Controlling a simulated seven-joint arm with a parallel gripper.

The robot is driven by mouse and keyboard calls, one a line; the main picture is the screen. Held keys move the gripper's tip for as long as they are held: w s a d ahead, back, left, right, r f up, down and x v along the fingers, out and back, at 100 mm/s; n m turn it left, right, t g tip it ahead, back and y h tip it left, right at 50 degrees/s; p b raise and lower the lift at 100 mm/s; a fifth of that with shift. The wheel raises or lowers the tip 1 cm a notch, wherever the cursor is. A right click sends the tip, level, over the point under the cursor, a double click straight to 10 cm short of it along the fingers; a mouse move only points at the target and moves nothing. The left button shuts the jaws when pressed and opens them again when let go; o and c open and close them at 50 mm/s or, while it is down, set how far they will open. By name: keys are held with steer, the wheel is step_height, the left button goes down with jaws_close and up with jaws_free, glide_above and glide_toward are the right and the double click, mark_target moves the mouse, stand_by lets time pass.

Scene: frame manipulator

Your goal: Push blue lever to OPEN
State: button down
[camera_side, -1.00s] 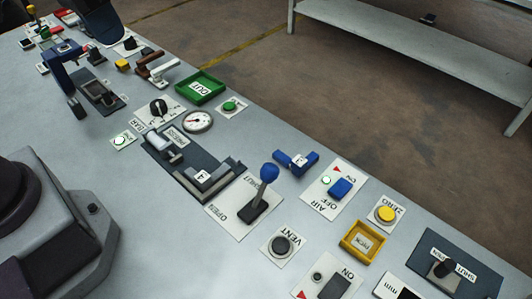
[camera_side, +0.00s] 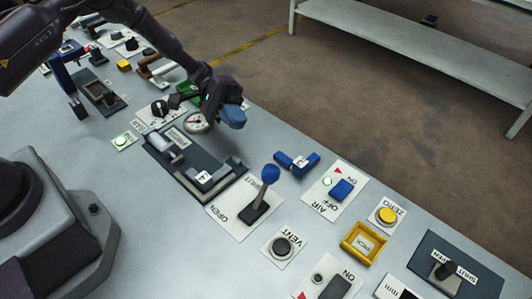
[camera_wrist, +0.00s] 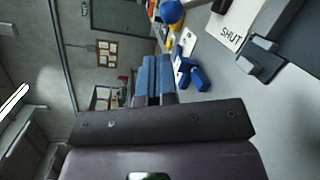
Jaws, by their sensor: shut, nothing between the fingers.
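The blue lever (camera_side: 270,174) has a round blue knob on a grey stem. It rises from a slot in a white plate (camera_side: 238,229) marked OPEN at the left and SHUT at the upper right. The lever leans toward the SHUT side. My gripper (camera_side: 232,117) has blue fingers and is shut and empty. It hovers above the bench, up and left of the lever, apart from it. In the wrist view, the fingers (camera_wrist: 153,78) lie together, and a blue knob (camera_wrist: 172,12) shows at the top beyond them.
A dark vise-like fixture (camera_side: 205,180) lies left of the lever plate. A blue part (camera_side: 297,162) marked 3 lies to its right, near the bench edge. The AIR switch (camera_side: 341,189), VENT button (camera_side: 282,245) and yellow tray (camera_side: 363,243) stand nearby. A gauge (camera_side: 196,122) is below my arm.

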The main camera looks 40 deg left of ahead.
mark_target(273, 164)
step_height(273, 164, down, 4)
steer(key=shift+w+r+n+t+h, duration=0.2)
steer(key=shift+n+t+h, duration=0.3)
steer(key=shift+t+h, duration=0.45)
steer(key=d, duration=0.3)
steer(key=s+d, duration=0.1)
steer(key=d, duration=0.5)
steer(key=shift+s+d+r, duration=0.3)
steer(key=shift+d+r, duration=0.05)
steer(key=shift+d, duration=0.05)
steer(key=shift+s+r, duration=0.1)
steer(key=shift+s+r+m, duration=0.15)
steer(key=shift+m, duration=0.25)
